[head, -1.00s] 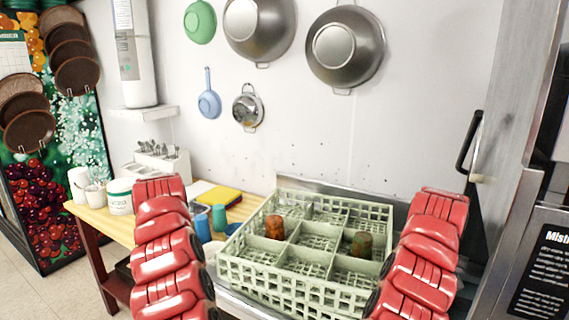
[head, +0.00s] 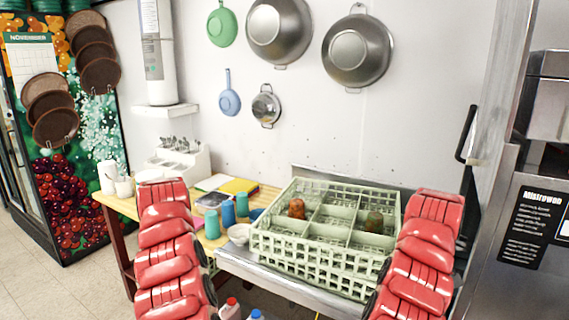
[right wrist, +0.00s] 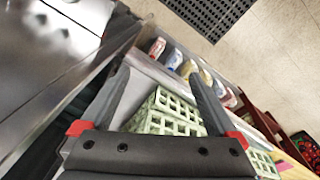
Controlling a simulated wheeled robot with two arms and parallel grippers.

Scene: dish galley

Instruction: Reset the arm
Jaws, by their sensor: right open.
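Both of my red arms rise at the bottom of the head view, one on each side of the dish rack, with no gripper showing there. My right gripper (right wrist: 162,68) shows in the right wrist view. Its two dark fingers are spread wide and nothing is held between them. The pale green rack (right wrist: 172,112) shows beyond and between the fingers, apart from them as far as I can tell. My left gripper is out of view.
The green compartment rack (head: 310,257) stands on a metal counter, holding a brown tumbler (head: 296,208) and a greenish-brown one (head: 373,222). Blue cups (head: 228,213) and a white bowl (head: 238,234) stand left of it. Bottles (right wrist: 188,68) sit below. Open floor (right wrist: 270,40) lies beyond.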

